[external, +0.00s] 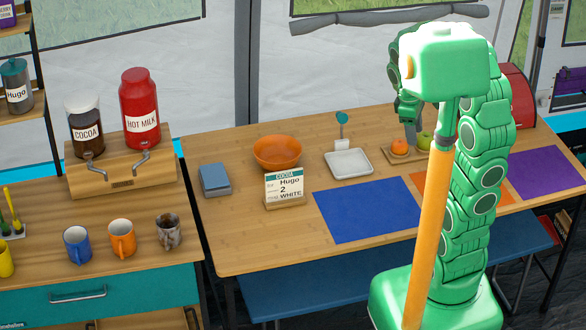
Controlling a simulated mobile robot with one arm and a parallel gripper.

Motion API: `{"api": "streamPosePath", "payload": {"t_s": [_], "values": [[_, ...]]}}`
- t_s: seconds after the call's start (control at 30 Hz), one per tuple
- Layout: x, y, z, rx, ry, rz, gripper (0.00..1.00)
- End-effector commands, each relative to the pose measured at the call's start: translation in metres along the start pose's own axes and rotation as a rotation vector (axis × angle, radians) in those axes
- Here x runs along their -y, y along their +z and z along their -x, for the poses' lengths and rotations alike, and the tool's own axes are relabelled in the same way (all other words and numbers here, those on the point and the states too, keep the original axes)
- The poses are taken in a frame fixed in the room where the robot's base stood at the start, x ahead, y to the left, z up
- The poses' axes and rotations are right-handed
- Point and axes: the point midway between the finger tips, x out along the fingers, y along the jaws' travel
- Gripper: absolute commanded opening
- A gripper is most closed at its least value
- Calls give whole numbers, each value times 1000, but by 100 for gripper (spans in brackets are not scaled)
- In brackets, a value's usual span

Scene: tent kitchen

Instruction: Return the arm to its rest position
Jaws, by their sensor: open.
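My green arm (470,190) stands at the right, in front of the wooden table. It is folded upward, with the upper links bent over toward the back of the table. My gripper (411,132) hangs from the folded end, pointing down over the table's back part, near a small wooden tray (392,156) with fruit. It is open. Its fingers are small in the picture and partly hidden by my own body, and I see nothing held in it.
The table (250,240) holds an orange bowl (277,151), a cocoa order card (284,187), a white tray (350,168), a grey-blue box (215,180) and a blue mat (367,208). Mugs and two dispensers stand on the left counter (40,230). A red rounded object (515,95) is at the right.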

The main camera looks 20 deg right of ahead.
Motion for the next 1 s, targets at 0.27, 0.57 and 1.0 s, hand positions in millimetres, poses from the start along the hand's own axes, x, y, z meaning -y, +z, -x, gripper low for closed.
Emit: {"api": "streamPosePath", "payload": {"t_s": [0.27, 0.57, 1.0], "values": [[61, 45, 5, -4, -80, -313, 50], [128, 86, 3, 17, -173, -642, 50], [174, 108, -2, 42, -237, -868, 50]]}}
